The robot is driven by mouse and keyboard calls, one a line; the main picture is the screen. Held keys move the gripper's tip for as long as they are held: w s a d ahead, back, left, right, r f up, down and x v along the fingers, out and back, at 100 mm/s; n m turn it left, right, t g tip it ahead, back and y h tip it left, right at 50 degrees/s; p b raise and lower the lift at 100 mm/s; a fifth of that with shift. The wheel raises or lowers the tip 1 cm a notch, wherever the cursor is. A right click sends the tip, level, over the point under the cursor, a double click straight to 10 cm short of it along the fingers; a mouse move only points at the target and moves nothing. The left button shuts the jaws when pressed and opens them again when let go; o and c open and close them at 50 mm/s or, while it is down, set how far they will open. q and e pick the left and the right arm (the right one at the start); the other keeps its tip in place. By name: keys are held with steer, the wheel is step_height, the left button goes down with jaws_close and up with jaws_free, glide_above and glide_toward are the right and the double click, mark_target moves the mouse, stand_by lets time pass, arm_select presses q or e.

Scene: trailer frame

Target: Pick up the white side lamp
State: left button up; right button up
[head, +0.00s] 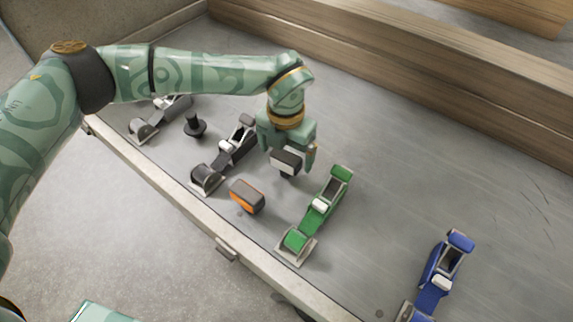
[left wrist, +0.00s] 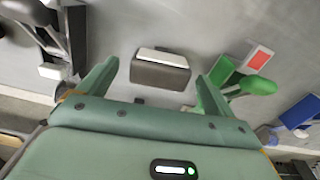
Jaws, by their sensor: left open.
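The white side lamp (head: 287,158) is a small dark box with a white lens, on the grey trailer bed. In the left wrist view the lamp (left wrist: 160,72) lies across the space at the fingertips, its white strip on the far side. My left gripper (head: 290,150) points down at the lamp, open, with one finger toward each end of it. Clear gaps show between the fingers and the lamp. The gripper hides part of the lamp in the head view. My right gripper is out of view.
An orange-faced lamp (head: 247,197) lies to the lower left. A green clamp (head: 318,215) stands close to the right, a black clamp (head: 225,155) to the left, a blue clamp (head: 440,275) farther right. A black knob (head: 194,126) stands at left. A wooden side wall (head: 400,75) runs behind.

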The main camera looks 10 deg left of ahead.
arm_select(q)
step_height(320, 180, down, 5)
steer(key=shift+r+b, duration=0.1)
steer(key=shift+b, duration=0.7)
steer(key=shift+r, duration=0.1)
steer(key=shift+c, duration=0.9)
steer(key=c, duration=1)
